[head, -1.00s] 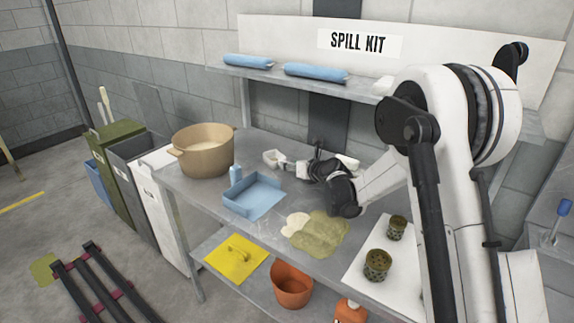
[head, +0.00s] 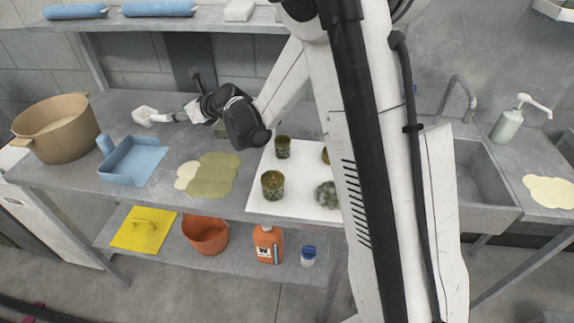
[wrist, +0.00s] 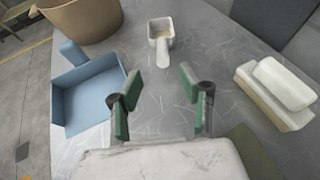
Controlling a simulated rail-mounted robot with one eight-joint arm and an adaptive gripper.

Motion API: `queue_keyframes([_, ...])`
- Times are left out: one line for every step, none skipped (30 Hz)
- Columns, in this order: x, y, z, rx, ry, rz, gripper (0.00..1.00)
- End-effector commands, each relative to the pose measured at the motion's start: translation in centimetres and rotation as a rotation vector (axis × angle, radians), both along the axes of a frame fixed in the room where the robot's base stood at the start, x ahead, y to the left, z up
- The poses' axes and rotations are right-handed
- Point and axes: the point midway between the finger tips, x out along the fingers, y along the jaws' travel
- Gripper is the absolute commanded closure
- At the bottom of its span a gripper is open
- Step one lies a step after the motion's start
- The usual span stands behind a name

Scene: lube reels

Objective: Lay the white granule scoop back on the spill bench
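The white granule scoop (head: 143,116) lies on the grey metal spill bench (head: 60,175), behind the blue dustpan (head: 133,160). In the wrist view the scoop (wrist: 160,28) is ahead of my gripper (wrist: 160,92), its handle pointing back toward the fingers. The fingers, with green pads, are spread wide and hold nothing. The handle's end lies just beyond the gap between them. In the head view my gripper (head: 187,114) is low over the bench, just right of the scoop. Some tan material shows in the scoop's bowl.
A tan pot (head: 55,130) stands at the left. A white-and-cream brush or block (wrist: 275,92) is right of my gripper. Spilled granules and a greenish puddle (head: 212,175) lie in front. A white mat (head: 290,205) with dirty cans is further right.

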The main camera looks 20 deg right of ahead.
Motion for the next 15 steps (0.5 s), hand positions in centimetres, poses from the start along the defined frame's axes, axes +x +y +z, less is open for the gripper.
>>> queue_keyframes([-1.1,-0.4,1.2,-0.069,-0.027,0.027,0.62])
queue_keyframes([-1.8,-0.7,1.8,-0.117,-0.045,0.048,0.62])
queue_keyframes([-2.7,-1.1,2.6,-0.184,-0.071,0.077,0.62])
queue_keyframes([-3.5,-1.4,3.1,-0.234,-0.090,0.099,0.62])
queue_keyframes([-4.2,-1.6,3.7,-0.283,-0.110,0.120,0.62])
queue_keyframes([-5.1,-2.0,4.3,-0.348,-0.133,0.150,0.62])
queue_keyframes([-5.9,-2.3,4.8,-0.397,-0.151,0.174,0.62])
queue_keyframes([-6.7,-2.6,5.3,-0.444,-0.168,0.197,0.62])
queue_keyframes([-7.7,-3.1,5.9,-0.509,-0.191,0.229,0.62])
queue_keyframes([-8.5,-3.4,6.3,-0.556,-0.208,0.253,0.62])
queue_keyframes([-9.3,-3.7,6.7,-0.605,-0.225,0.279,0.62])
queue_keyframes([-10.4,-4.1,7.1,-0.668,-0.245,0.313,0.62])
queue_keyframes([-11.3,-4.5,7.5,-0.714,-0.261,0.338,0.62])
queue_keyframes([-12.1,-4.8,7.8,-0.762,-0.276,0.364,0.62])
queue_keyframes([-13.3,-5.2,8.2,-0.823,-0.297,0.401,0.62])
